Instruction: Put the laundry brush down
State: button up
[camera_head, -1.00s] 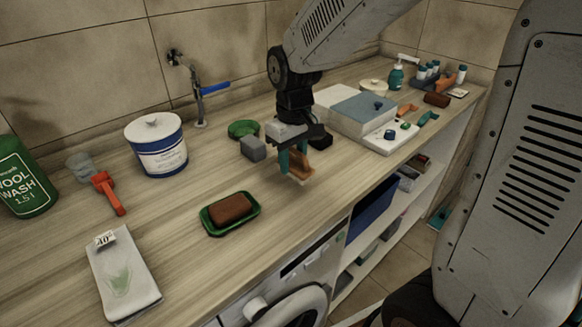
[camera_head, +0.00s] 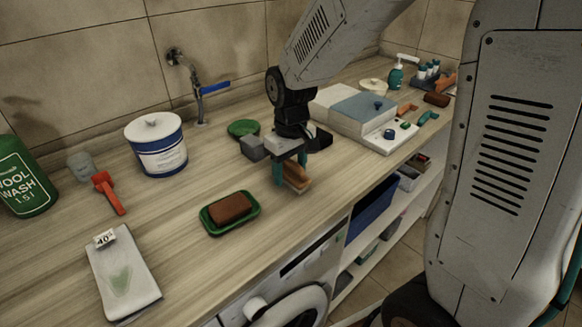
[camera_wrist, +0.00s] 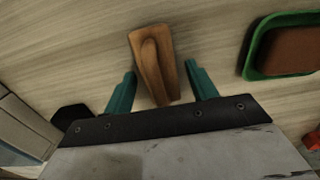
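The laundry brush (camera_head: 297,177) has a brown wooden back and a narrow raised ridge, and it appears to rest on the wooden counter (camera_head: 185,225). In the wrist view, the brush (camera_wrist: 153,62) lies in front of and partly between the teal fingers, with a gap on each side. My gripper (camera_head: 289,170) is open just over the counter; it also shows in the wrist view (camera_wrist: 160,85). The brush's bristles are mostly hidden.
A green dish (camera_head: 246,224) with a brown block is left of the brush. A grey block (camera_head: 254,147) and a green round item (camera_head: 243,128) are behind. White and grey boxes (camera_head: 362,108) stand right. The counter's front edge is close.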

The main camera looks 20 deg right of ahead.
notch_tip(320, 180, up, 12)
jog(key=shift+d+r, duration=0.1)
jog(key=shift+r, duration=0.1)
jog(key=s+d+m, duration=0.1)
jog(key=s, duration=1)
jog(key=s+d+r+m+t, duration=0.1)
jog(key=s+d+m, duration=0.1)
jog(key=s, duration=1)
jog(key=shift+d+r+m, duration=0.15)
jog(key=shift+d+m, duration=0.05)
jog(key=shift+m, duration=0.1)
jog(key=shift+w, duration=0.1)
